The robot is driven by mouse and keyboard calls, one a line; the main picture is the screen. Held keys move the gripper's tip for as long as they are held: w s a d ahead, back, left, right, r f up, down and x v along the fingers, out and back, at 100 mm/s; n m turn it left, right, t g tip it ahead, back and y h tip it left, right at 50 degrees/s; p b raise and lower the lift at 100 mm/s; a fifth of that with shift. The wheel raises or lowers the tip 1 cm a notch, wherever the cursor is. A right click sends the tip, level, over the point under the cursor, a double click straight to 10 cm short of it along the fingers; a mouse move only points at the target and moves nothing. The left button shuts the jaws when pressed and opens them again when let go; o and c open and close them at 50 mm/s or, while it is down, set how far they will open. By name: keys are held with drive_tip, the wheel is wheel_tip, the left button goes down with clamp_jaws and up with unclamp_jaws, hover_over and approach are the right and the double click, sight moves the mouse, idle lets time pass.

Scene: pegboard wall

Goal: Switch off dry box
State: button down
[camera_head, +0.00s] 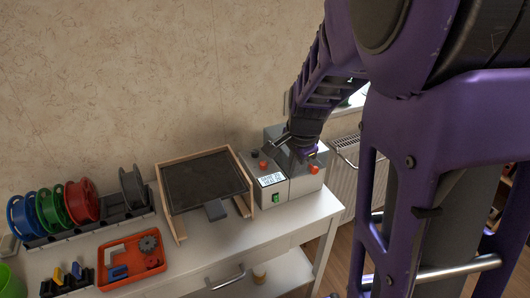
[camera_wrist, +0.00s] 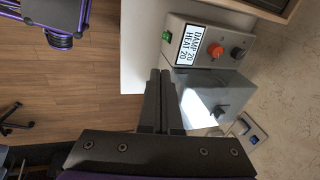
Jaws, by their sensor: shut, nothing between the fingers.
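The dry box (camera_head: 295,188) is a grey unit at the right end of the white table. Its lit display (camera_head: 270,180) and green switch (camera_head: 276,198) face the front. In the wrist view the dry box (camera_wrist: 222,34) shows its display (camera_wrist: 189,44) with damp and heat readings of 20, an orange knob (camera_wrist: 215,50), a dark knob (camera_wrist: 237,52) and the green switch (camera_wrist: 166,37). My gripper (camera_wrist: 160,74) is shut and empty, its tips below the green switch in that picture and seemingly apart from it. In the head view my arm hides part of the box.
A wood-framed dark panel (camera_head: 203,181) stands left of the dry box. Farther left are filament spools (camera_head: 82,200) and an orange tray (camera_head: 131,258). In the wrist view a shiny grey part (camera_wrist: 214,97) with a dark knob adjoins the box. A wall socket (camera_wrist: 250,128) is nearby.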

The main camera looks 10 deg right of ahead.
sight(276, 198)
drive_tip(key=shift+s+a+f+m+g+y, duration=0.2)
drive_tip(key=shift+s+a+f+g, duration=0.1)
drive_tip(key=shift+s+f, duration=0.25)
drive_tip(key=shift+s+a+f+m+g+y, duration=0.1)
drive_tip(key=shift+s+a+f+m+g, duration=0.2)
drive_tip(key=shift+s, duration=0.35)
drive_tip(key=shift+d, duration=0.1)
drive_tip(key=f+b, duration=0.1)
drive_tip(key=f, duration=0.2)
drive_tip(key=w+f+b, duration=0.1)
drive_tip(key=f, duration=0.2)
drive_tip(key=f+b, duration=0.1)
drive_tip(key=f, duration=0.3)
drive_tip(key=shift+w+a, duration=0.2)
drive_tip(key=shift+w, duration=0.2)
drive_tip(key=w, duration=0.1)
drive_tip(key=w+f, duration=0.1)
drive_tip(key=w, duration=0.1)
drive_tip(key=shift+a+f, duration=0.15)
drive_tip(key=shift+a, duration=0.2)
drive_tip(key=shift+w+a+f+b, duration=0.15)
drive_tip(key=shift+w+b, duration=0.15)
drive_tip(key=shift+w, duration=0.05)
